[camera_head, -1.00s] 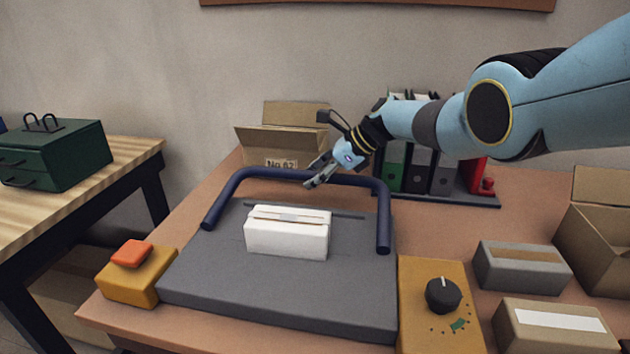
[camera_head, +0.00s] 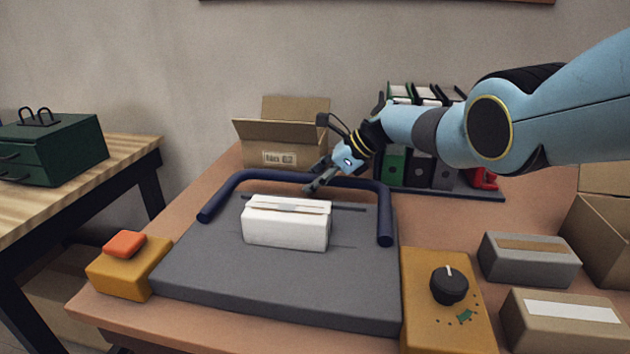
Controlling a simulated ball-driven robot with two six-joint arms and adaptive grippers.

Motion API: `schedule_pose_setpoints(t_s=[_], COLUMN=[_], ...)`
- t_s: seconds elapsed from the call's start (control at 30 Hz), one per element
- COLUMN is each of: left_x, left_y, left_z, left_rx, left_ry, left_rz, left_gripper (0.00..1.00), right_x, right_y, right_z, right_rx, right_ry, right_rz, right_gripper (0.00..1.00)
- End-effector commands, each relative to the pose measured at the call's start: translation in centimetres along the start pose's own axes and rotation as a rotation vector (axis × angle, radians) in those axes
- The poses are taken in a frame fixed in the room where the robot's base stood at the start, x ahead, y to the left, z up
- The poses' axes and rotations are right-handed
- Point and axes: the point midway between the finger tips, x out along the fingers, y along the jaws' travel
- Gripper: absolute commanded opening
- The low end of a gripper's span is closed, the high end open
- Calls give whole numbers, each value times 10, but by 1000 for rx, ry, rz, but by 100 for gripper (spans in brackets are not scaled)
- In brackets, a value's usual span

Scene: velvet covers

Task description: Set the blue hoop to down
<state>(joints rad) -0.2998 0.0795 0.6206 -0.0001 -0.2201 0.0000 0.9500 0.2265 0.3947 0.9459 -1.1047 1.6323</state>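The blue hoop (camera_head: 234,183) is a dark blue U-shaped bar. It spans the grey plate (camera_head: 290,286), with its two ends toward the near side and its crossbar raised at the back. My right gripper (camera_head: 314,178) reaches in from the right and is at the crossbar, right of its middle. Its dark fingers overlap the bar in the head view; whether they are closed around it or only press on it I cannot tell. My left gripper is not in view.
A white box (camera_head: 286,228) lies on the plate inside the hoop. An orange button on a yellow base (camera_head: 124,272) stands left, a dial box (camera_head: 440,320) right. An open carton (camera_head: 280,158) and binders (camera_head: 420,170) stand behind. Grey and brown boxes (camera_head: 528,262) are at right.

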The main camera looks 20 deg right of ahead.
Motion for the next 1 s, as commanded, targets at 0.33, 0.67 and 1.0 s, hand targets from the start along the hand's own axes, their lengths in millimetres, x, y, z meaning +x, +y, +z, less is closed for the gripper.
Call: schedule_pose_setpoints(t_s=[0.33,0.67,1.0], left_x=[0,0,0], left_y=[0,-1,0], left_z=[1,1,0], left_rx=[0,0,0], left_ry=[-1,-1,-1], left_rz=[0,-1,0], left_gripper=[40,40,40], right_x=[0,-17,-80], right_y=[-1,-3,-2], right_z=[0,-1,-2], right_rx=[1,1,-1], right_ry=[-1,-2,2], right_rz=[-2,-7,-6], right_gripper=[48,48,48])
